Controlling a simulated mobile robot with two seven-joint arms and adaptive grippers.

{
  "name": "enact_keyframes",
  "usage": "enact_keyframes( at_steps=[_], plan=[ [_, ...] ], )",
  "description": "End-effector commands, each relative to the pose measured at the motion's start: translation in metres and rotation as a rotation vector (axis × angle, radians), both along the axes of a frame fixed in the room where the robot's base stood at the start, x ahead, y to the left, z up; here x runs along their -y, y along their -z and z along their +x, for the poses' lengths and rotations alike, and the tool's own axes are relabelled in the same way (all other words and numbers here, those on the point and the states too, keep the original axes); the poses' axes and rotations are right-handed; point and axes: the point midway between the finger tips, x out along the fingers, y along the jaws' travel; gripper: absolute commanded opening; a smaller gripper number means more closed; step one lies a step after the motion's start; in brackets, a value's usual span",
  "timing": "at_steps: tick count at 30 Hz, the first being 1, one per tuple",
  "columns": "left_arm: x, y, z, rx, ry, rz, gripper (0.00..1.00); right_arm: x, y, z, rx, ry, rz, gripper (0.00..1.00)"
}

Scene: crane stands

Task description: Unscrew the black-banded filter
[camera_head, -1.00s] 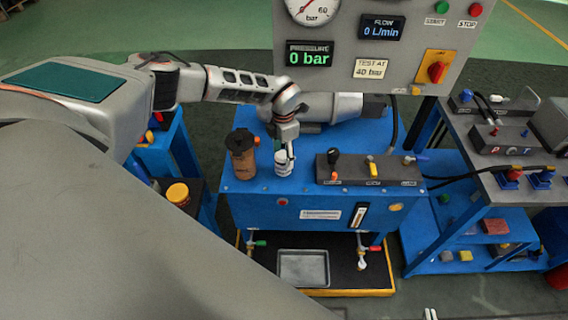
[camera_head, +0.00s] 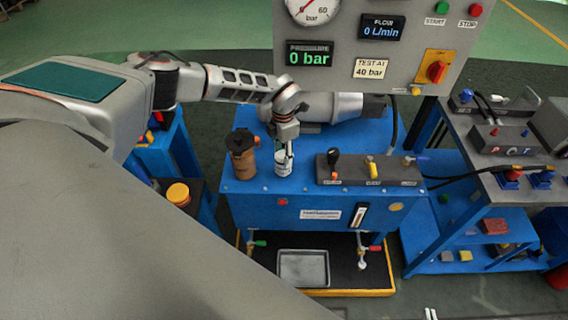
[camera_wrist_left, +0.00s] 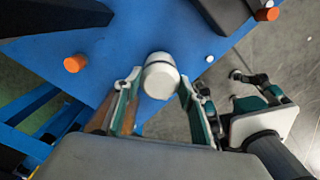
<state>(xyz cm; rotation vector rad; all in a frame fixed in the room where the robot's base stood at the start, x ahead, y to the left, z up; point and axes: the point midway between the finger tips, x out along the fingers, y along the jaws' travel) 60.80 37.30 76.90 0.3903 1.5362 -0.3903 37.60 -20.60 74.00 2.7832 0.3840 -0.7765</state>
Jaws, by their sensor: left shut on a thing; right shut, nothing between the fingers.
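The filter (camera_head: 284,168) is a white upright canister with dark markings on its side, standing on the blue bench top (camera_head: 262,192). My left gripper (camera_head: 285,153) comes down on it from above and is shut on it. My right gripper shows only as fingertips (camera_head: 430,314) at the bottom edge of the head view. It also shows at the right of the left wrist view (camera_wrist_left: 258,92), away from the bench, empty and shut.
A brown canister with a black top (camera_head: 243,160) stands close left of the filter. A dark valve block (camera_head: 350,180) with levers stands to the right. The gauge panel (camera_head: 340,72) rises behind, reading 0 bar. A metal tray (camera_head: 303,282) lies below.

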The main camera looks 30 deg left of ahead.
Motion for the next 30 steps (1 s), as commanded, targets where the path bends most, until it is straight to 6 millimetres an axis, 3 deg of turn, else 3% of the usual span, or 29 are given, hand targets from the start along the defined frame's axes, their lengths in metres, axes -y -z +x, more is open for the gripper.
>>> enact_keyframes(
  at_steps=[4,8,12,15,26,30],
  plan=[
    [0.0001,-0.0009,0.0005,0.001,-0.043,0.0,0.11,0.0,-0.0001,0.0,0.0,0.0,0.0,0.0],
    [0.0002,-0.0013,0.0007,0.0,-0.193,-0.001,0.11,0.0,-0.0001,0.0,0.0,0.0,0.0,0.0],
    [-0.0001,-0.0013,0.0006,0.0,-0.359,-0.001,0.0,0.0,-0.0001,0.0,0.0,0.0,0.0,0.0],
    [0.0001,-0.0014,0.0006,0.0,-0.432,-0.002,0.0,0.0,-0.0001,0.0,0.0,0.0,0.0,0.0],
    [-0.0001,-0.0014,0.0004,-0.001,-0.467,-0.001,0.0,0.0,-0.0001,0.0,0.0,0.0,0.0,0.0],
    [-0.0003,-0.0011,0.0001,-0.002,-0.583,-0.001,0.0,0.0,-0.0001,0.0,0.0,0.0,0.0,0.0]
  ],
)
